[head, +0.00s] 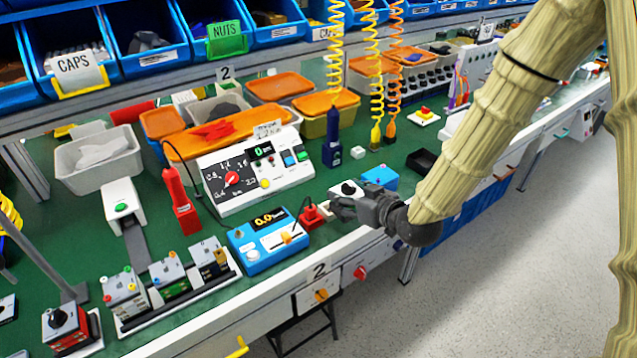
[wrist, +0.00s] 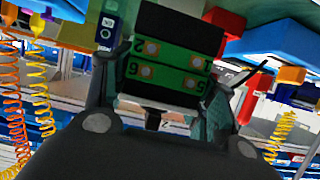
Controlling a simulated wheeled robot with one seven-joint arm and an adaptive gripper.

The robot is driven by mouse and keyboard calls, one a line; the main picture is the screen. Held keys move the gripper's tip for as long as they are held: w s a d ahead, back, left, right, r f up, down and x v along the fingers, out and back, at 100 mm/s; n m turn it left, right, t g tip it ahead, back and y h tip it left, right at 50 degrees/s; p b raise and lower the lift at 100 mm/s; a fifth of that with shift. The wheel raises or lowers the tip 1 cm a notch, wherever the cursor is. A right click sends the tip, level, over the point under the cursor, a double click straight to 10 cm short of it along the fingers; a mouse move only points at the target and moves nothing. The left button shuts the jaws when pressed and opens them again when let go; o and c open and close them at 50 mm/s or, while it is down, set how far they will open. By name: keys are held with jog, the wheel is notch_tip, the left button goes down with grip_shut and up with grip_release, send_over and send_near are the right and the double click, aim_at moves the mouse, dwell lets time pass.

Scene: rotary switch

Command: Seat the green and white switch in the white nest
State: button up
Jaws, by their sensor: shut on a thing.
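My gripper (head: 352,203) is over the green bench near its front edge, to the right of the blue meter. It is shut on the switch (head: 348,188), of which a white part and a dark knob show in the head view. In the wrist view the switch (wrist: 165,70) sits between the two fingers, its green terminal faces bearing numbers and round screws, with black bands between them.
A red plug-like piece (head: 312,215) with a cable and the blue meter (head: 268,240) stand left. A white test panel (head: 255,175) is behind left. A blue box (head: 380,178) is close behind my gripper. A black tray (head: 421,160) lies to the right.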

jog(key=w, duration=0.4)
jog(key=w+a+f+p, duration=0.1)
jog(key=w, duration=0.3)
jog(key=w+a+p, duration=0.1)
jog(key=w, duration=0.4)
jog(key=shift+w+a+f, duration=0.1)
jog(key=shift+a+f, duration=0.1)
jog(key=shift+a, duration=0.05)
jog(key=shift+f+p, duration=0.4)
jog(key=shift+f, duration=1.35)
jog(key=shift+f, duration=0.1)
jog(key=o, duration=1.1)
jog(key=shift+o, duration=0.2)
